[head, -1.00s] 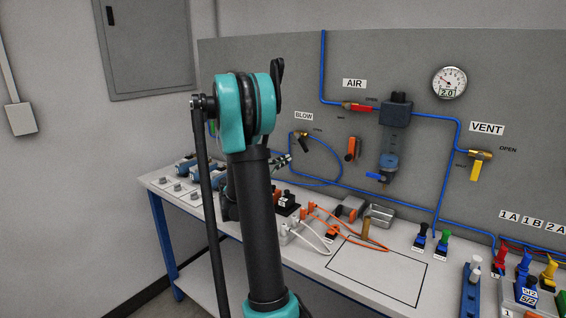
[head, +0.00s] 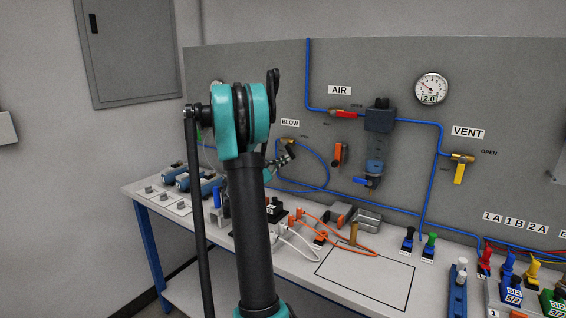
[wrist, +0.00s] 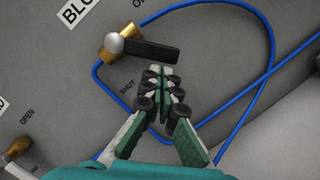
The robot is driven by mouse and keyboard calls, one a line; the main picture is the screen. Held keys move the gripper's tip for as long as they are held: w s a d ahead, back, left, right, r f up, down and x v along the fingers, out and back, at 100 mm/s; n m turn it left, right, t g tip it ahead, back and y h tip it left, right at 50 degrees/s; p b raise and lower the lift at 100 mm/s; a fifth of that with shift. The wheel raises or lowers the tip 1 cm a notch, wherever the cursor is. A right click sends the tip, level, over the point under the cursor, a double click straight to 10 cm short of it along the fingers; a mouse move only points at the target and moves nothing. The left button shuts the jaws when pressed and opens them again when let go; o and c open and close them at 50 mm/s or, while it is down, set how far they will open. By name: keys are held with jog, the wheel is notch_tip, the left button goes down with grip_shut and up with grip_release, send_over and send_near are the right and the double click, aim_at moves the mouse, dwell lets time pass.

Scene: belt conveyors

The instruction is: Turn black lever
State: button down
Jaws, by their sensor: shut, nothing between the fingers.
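The black lever (wrist: 150,48) sits on a brass valve (wrist: 122,42) on the grey panel, under the BLOW label, in the wrist view. It points right and slightly down from the valve's silver knob. My gripper (wrist: 162,76) is shut and empty, its fingertips just below the lever in the picture. I cannot tell whether they touch it. In the head view my gripper (head: 284,157) shows beside my arm, just below the brass BLOW valve (head: 287,141). The lever is too small there to make out well.
A blue hose (wrist: 262,35) loops from the valve around my gripper in the wrist view. Another brass fitting (wrist: 17,149) is at lower left. In the head view, a workbench (head: 345,296) with several parts stands below the panel, and an orange-handled valve (head: 340,153) is to the right.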

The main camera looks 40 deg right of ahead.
aim_at(293, 156)
jog(key=shift+s+d+r+n, duration=0.15)
jog(key=shift+s+n, duration=0.2)
jog(key=shift+n, duration=0.35)
jog(key=n, duration=0.1)
jog(key=s+n+t, duration=0.1)
jog(key=n, duration=0.1)
jog(key=s+d+r+n, duration=0.1)
jog(key=n, duration=0.1)
jog(key=shift+t, duration=0.4)
jog(key=n, duration=0.1)
jog(key=s+r+n+t, duration=0.1)
jog(key=n, duration=0.1)
jog(key=r+n, duration=0.1)
jog(key=shift+s+d+n+t, duration=0.25)
jog(key=shift+s+n+t, duration=0.05)
jog(key=shift+n+t, duration=0.1)
jog(key=shift+r, duration=0.15)
jog(key=shift+a, duration=0.1)
